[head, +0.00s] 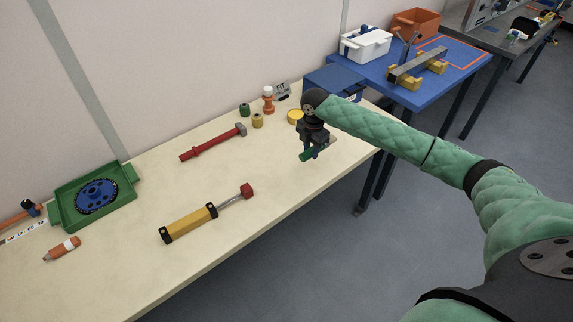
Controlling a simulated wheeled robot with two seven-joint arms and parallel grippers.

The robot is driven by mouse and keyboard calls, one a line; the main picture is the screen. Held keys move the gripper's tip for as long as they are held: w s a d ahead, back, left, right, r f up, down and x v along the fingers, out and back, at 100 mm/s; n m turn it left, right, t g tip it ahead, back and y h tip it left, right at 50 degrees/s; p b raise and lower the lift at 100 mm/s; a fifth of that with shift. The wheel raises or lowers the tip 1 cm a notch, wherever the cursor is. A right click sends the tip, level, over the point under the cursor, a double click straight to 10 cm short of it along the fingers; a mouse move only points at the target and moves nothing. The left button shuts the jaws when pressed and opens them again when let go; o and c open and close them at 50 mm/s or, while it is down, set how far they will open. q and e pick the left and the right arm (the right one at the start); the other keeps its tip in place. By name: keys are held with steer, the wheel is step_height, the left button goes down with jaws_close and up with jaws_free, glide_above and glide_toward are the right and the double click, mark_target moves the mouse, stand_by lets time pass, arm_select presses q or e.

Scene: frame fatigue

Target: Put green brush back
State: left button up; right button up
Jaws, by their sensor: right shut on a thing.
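My right gripper (313,152) is over the right end of the cream table, with its arm reaching in from the right. It is shut on the green brush (306,155), of which only a small green part shows below the fingers. The rest of the brush is hidden by the gripper. I cannot tell whether the brush touches the table top. My left gripper is not in view.
The cream table (215,265) holds a red hammer (212,145), a yellow cylinder tool (190,222), a green tray (66,217) with a blue disc, and an orange bottle (62,249). Small jars and a "FIT" sign (282,89) stand behind. A blue table (425,95) adjoins right.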

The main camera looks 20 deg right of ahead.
steer(key=p, duration=0.4)
glide_above(279, 169)
steer(key=f, duration=0.6)
steer(key=shift+s+d, duration=0.2)
steer(key=shift+d, duration=0.2)
steer(key=shift+w+a+f, duration=0.25)
steer(key=shift+a+f, duration=0.05)
steer(key=shift+f, duration=0.15)
step_height(279, 169, down, 3)
steer(key=p, duration=0.3)
steer(key=shift+f, duration=0.3)
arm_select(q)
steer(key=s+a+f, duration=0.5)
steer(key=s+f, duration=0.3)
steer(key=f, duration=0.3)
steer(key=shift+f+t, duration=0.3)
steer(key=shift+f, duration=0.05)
arm_select(e)
steer(key=shift+f, duration=0.15)
steer(key=o, duration=1)
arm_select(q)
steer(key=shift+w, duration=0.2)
